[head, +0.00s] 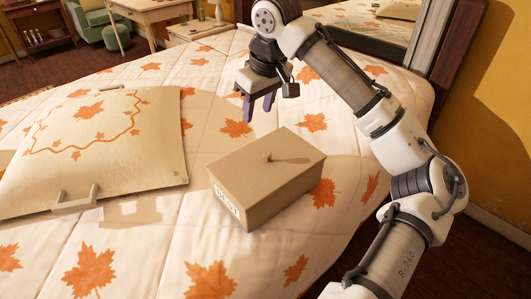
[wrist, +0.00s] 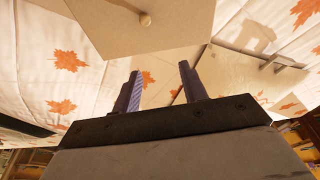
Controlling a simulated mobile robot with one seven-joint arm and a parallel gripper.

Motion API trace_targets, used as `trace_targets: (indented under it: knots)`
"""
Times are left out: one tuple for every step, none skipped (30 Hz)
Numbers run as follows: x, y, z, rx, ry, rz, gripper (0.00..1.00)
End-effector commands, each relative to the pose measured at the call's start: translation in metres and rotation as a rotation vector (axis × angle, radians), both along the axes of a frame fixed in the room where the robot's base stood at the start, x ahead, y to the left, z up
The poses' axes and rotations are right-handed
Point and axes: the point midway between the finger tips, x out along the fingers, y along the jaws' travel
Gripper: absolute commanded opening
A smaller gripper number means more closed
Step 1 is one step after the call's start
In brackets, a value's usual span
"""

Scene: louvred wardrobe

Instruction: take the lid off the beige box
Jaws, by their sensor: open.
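The beige box (head: 259,203) sits on the leaf-patterned bed cover, with a label on its near left side. Its flat lid (head: 285,169) is on top, with a small round knob (head: 267,156) near the middle. In the wrist view the lid (wrist: 110,22) and its knob (wrist: 145,19) show at the top. My gripper (head: 258,114) is open and empty, with its fingers pointing down. It is above and behind the box, apart from the knob. In the wrist view the two fingers (wrist: 158,82) stand apart with nothing between them.
A large cream cushion-like piece (head: 100,150) with orange leaf embroidery and handles (head: 75,200) lies left of the box. The bed cover (head: 175,260) in front of the box is clear. A mirror frame (head: 447,45) stands behind my arm. A green chair (head: 100,22) is far back.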

Motion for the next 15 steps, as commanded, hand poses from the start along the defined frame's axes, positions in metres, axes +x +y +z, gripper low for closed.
trace_targets:
  knots:
    - [-0.005, -0.019, 0.001, -0.029, 0.038, -0.031, 0.43]
    - [-0.007, -0.025, 0.001, -0.040, 0.056, -0.041, 0.43]
    - [-0.010, -0.032, 0.001, -0.052, 0.075, -0.051, 0.43]
    - [-0.012, -0.036, 0.000, -0.057, 0.084, -0.056, 0.43]
    - [-0.012, -0.038, -0.001, -0.061, 0.090, -0.060, 0.43]
    - [-0.013, -0.039, -0.005, -0.062, 0.095, -0.061, 0.43]
    - [-0.012, -0.038, -0.009, -0.064, 0.097, -0.061, 0.43]
    - [-0.012, -0.038, -0.015, -0.065, 0.097, -0.060, 0.43]
    - [-0.011, -0.037, -0.022, -0.064, 0.097, -0.059, 0.43]
    - [-0.011, -0.036, -0.028, -0.063, 0.098, -0.059, 0.43]
    - [-0.010, -0.036, -0.035, -0.063, 0.097, -0.060, 0.43]
    - [-0.009, -0.035, -0.043, -0.063, 0.097, -0.060, 0.43]
    - [-0.008, -0.034, -0.049, -0.063, 0.096, -0.059, 0.43]
    - [-0.008, -0.033, -0.054, -0.062, 0.095, -0.058, 0.43]
    - [-0.007, -0.032, -0.061, -0.062, 0.096, -0.058, 0.43]
